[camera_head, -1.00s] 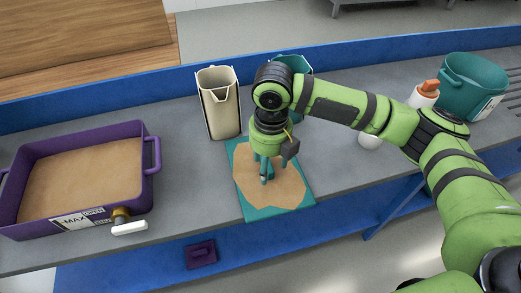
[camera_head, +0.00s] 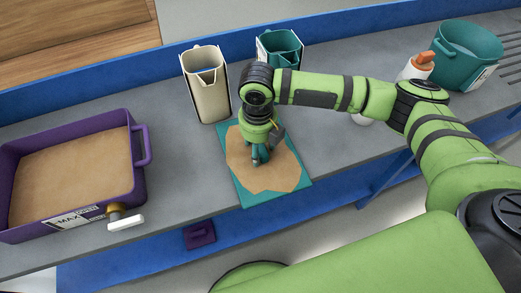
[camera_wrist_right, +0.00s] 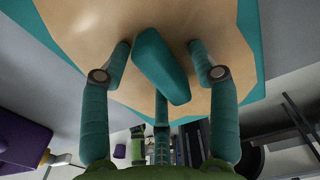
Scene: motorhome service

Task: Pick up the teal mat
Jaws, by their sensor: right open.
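The teal mat (camera_head: 277,195) lies flat on the grey bench, at its front edge, with a large tan patch covering most of its top. Its teal border also shows in the right wrist view (camera_wrist_right: 248,55). My right gripper (camera_head: 259,162) is over the middle of the mat, pointing down, with its fingers apart. In the right wrist view, the right gripper (camera_wrist_right: 162,75) has its fingers spread around a raised teal bar (camera_wrist_right: 160,65) that stands against the tan patch. I cannot tell whether the fingers touch it. My left gripper is out of view.
A purple tray (camera_head: 70,125) of tan material with a tap stands at left. A cream jug (camera_head: 206,85) and teal jug (camera_head: 278,47) stand behind the mat. A teal bucket (camera_head: 466,55) and orange-topped bottle (camera_head: 418,66) are at right. A purple object (camera_head: 200,235) lies below the bench.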

